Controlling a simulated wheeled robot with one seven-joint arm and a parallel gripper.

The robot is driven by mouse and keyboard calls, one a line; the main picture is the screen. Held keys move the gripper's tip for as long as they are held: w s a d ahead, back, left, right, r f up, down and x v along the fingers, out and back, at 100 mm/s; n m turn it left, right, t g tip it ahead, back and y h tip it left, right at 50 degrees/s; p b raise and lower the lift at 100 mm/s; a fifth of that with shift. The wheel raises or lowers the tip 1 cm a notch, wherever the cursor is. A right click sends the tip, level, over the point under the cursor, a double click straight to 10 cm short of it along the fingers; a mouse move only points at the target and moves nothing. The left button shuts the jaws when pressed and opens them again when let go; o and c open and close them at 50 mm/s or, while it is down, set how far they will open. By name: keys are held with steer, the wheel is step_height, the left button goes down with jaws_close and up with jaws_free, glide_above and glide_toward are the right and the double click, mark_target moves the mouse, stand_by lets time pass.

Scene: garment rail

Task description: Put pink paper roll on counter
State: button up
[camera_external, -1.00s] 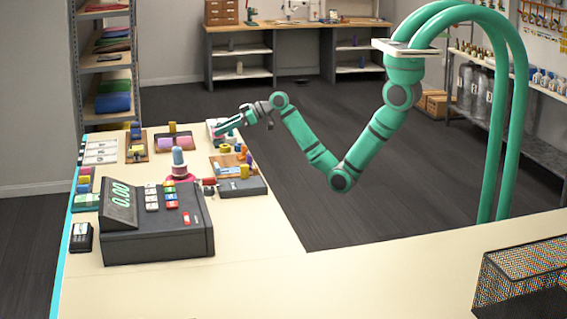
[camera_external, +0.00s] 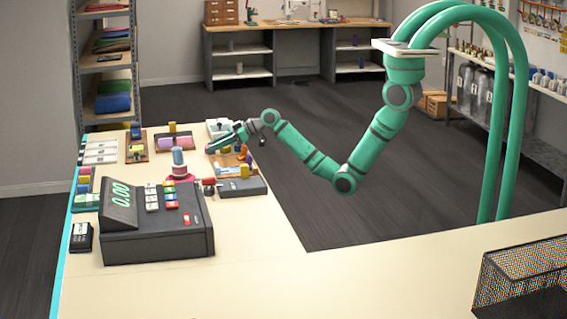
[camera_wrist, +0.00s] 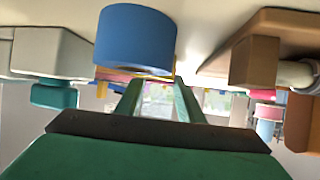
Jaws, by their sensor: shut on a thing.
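My gripper (camera_external: 217,146) is low over the far part of the cream counter (camera_external: 255,225), its green fingers reaching left. In the wrist view my green fingers (camera_wrist: 157,88) point away from the camera. A pink strip (camera_wrist: 118,76) shows near the fingertips, partly hidden by a large blue roll (camera_wrist: 135,40). I cannot tell whether the pink piece touches the counter.
A cash register (camera_external: 155,225) stands nearer the camera. A blue-topped stand with a pink base (camera_external: 178,160) is close to the left of the gripper. A brown holder (camera_external: 172,142) and a white device (camera_external: 219,127) stand behind.

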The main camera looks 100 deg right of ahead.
steer(key=shift+f, duration=0.1)
steer(key=o, duration=1)
steer(key=shift+s+r, duration=0.1)
steer(key=shift+r, duration=0.1)
steer(key=v, duration=1.1)
steer(key=shift+s+a+r, duration=0.1)
steer(key=shift+s+r, duration=0.05)
steer(key=shift+s, duration=0.2)
